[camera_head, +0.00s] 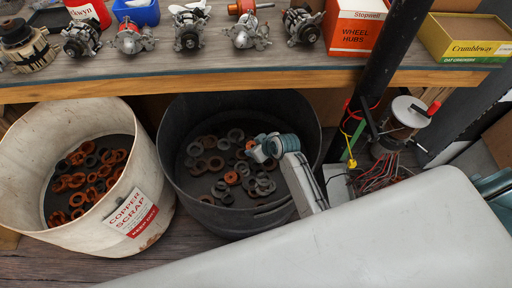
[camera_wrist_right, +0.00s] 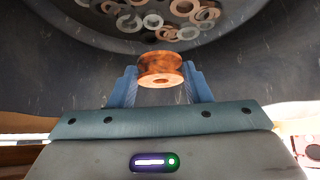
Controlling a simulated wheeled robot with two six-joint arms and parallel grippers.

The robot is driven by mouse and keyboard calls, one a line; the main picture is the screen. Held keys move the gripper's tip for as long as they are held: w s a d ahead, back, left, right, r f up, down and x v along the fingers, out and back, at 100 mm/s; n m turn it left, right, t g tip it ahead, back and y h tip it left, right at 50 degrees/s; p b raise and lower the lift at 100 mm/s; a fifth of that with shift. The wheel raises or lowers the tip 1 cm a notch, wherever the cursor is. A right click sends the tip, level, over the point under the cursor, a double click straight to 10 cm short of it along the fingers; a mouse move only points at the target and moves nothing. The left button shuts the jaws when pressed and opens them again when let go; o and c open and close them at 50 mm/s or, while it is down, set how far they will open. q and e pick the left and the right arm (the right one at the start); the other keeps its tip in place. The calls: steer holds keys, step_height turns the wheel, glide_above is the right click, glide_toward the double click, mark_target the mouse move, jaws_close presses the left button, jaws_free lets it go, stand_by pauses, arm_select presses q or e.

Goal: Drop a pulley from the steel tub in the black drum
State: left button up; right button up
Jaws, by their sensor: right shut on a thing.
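The black drum (camera_head: 172,160) stands under the bench, with grey and a few orange rings lying on its floor. My right gripper (camera_head: 262,150) is over the drum's opening, its arm reaching in from the lower right. In the right wrist view my right gripper (camera_wrist_right: 160,85) is shut on a copper-coloured, grooved pulley (camera_wrist_right: 161,66), held between its two blue fingers. The drum's dark wall (camera_wrist_right: 50,60) and the rings inside it show beyond the pulley. The gripper's exact height above the rings is unclear. I see no steel tub, and my left gripper is out of view.
A white drum (camera_head: 22,150) labelled copper scrap, with orange rings inside, stands left of the black drum. The bench (camera_head: 250,82) above carries several alternators and boxes. A dark post (camera_head: 385,60) and a wire-filled container (camera_head: 385,185) are to the right.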

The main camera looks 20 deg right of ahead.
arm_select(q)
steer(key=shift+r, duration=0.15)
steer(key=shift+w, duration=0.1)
arm_select(e)
steer(key=o, duration=1.2)
steer(key=shift+c, duration=0.2)
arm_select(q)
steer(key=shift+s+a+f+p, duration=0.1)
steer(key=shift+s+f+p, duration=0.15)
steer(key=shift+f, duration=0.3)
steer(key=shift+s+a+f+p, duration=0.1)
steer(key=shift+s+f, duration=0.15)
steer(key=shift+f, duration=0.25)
arm_select(e)
steer(key=v, duration=1)
steer(key=shift+s+d+r, duration=0.15)
steer(key=shift+s+r, duration=0.1)
steer(key=shift+r, duration=0.05)
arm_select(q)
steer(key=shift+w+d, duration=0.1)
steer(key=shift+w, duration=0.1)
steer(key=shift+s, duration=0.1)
